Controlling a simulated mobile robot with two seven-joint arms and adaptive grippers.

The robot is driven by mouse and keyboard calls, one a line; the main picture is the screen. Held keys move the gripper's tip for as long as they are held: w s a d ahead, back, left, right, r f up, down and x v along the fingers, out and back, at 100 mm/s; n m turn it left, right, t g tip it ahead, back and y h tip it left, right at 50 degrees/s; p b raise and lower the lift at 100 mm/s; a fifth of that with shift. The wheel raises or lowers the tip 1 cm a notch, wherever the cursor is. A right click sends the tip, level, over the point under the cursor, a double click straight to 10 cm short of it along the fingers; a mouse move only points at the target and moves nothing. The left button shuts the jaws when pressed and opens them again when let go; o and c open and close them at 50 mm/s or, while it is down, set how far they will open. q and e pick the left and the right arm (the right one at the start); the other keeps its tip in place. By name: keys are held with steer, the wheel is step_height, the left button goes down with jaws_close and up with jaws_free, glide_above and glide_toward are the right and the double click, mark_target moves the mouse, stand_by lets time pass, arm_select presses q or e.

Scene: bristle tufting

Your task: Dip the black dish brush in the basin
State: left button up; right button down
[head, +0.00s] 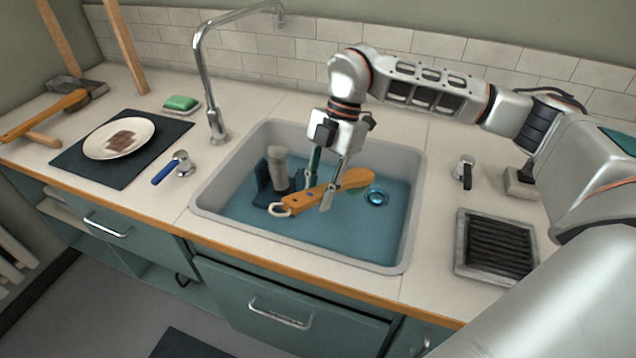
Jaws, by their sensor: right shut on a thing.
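My right gripper (332,180) is shut on the wooden handle of a dish brush (320,193), inside the outline of the basin. The brush lies roughly level, with a pale ring at its left end and its rounded head to the right. Dark green bristles show under the head; I see no clearly black ones. The basin (408,240) is a grey sink with blue water. I cannot tell whether the bristles touch the water. My left gripper is not in view.
A dark blue holder with a grey cylinder (278,163) stands in the basin's left part. The tall faucet (203,80) rises behind. A plate (119,138) lies on a dark mat at left. A ribbed black tray (497,246) is right of the basin.

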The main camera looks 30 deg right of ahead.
steer(key=shift+f+b, duration=0.35)
steer(key=shift+f, duration=2.65)
